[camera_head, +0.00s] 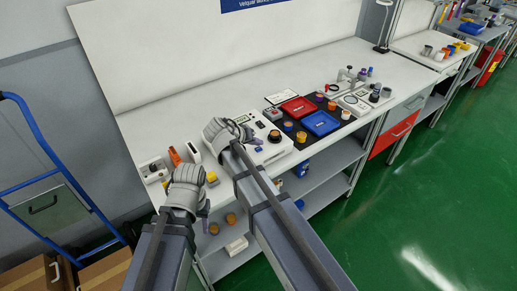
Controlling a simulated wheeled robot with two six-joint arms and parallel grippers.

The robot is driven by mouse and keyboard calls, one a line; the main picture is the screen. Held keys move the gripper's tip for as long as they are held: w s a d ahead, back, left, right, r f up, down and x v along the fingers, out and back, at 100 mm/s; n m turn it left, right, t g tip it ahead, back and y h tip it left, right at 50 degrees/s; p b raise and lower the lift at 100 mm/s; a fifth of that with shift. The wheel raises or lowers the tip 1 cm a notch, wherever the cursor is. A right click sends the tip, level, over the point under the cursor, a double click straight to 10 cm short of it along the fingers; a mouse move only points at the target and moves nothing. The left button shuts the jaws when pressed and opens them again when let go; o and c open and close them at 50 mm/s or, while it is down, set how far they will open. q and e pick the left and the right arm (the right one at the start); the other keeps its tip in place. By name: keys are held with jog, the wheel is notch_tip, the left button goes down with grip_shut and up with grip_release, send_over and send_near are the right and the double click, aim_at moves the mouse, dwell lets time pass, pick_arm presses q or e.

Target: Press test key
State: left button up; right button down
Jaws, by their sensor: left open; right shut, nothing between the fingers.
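A white test device (283,148) stands on the bench in the middle, with a dark round part (274,136) on its top. I cannot clearly make out which small part is the test key. My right gripper (251,138) is over the left part of this device, shut and empty; whether it touches the device I cannot tell. The gripper and arm hide the device's left side. My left gripper (205,207) is open and empty at the bench's front edge, to the left of the device and apart from it.
A red tray (298,108) and a blue tray (320,124) lie on a black mat right of the device, among small round parts. An orange-red item (175,156) and white items stand at the left. Shelves are below the bench; a blue cart (50,178) stands at far left.

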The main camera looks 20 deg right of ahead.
aim_at(257, 150)
jog(key=shift+f, duration=0.1)
dwell(0.3)
jog(key=shift+f+b, duration=0.3)
jog(key=shift+b, duration=0.15)
jog(key=shift+f+b, duration=0.35)
jog(key=shift+f, duration=0.05)
dwell(0.5)
jog(key=shift+r, duration=0.15)
jog(key=shift+r+p, duration=0.7)
jog(key=shift+p, duration=0.15)
notch_tip(257, 150, up, 5)
jog(key=p, duration=0.5)
